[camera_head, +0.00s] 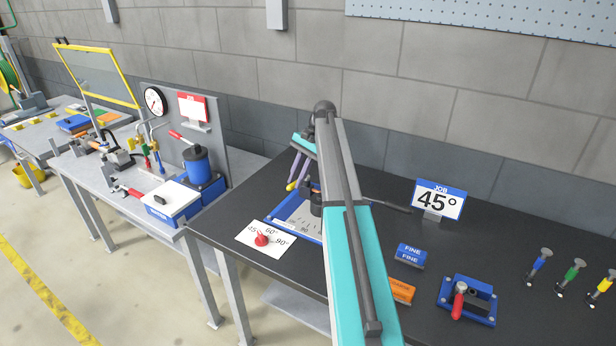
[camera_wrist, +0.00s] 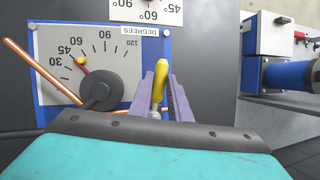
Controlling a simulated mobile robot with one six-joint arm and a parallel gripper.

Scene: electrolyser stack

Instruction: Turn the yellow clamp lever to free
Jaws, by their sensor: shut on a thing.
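The yellow clamp lever (camera_wrist: 161,72) stands between the two purple fingers of my gripper (camera_wrist: 162,84) in the wrist view. My gripper is shut on it, and the lever's lower end is partly hidden by the fingers. The lever is to the right of a grey degree dial (camera_wrist: 115,65) on a blue-edged plate. The dial's red pointer (camera_wrist: 80,61) points near 45. In the head view my gripper (camera_head: 296,172) is over the far side of the blue-edged bender plate (camera_head: 290,222), and my arm hides part of it.
A copper rod (camera_wrist: 35,68) crosses the dial at a slant. A white angle card with a red knob (camera_head: 262,240) lies at the black bench's front left edge. A 45° job sign (camera_head: 439,200) stands to the right. A blue clamp fixture (camera_head: 467,300) is nearer on the right.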

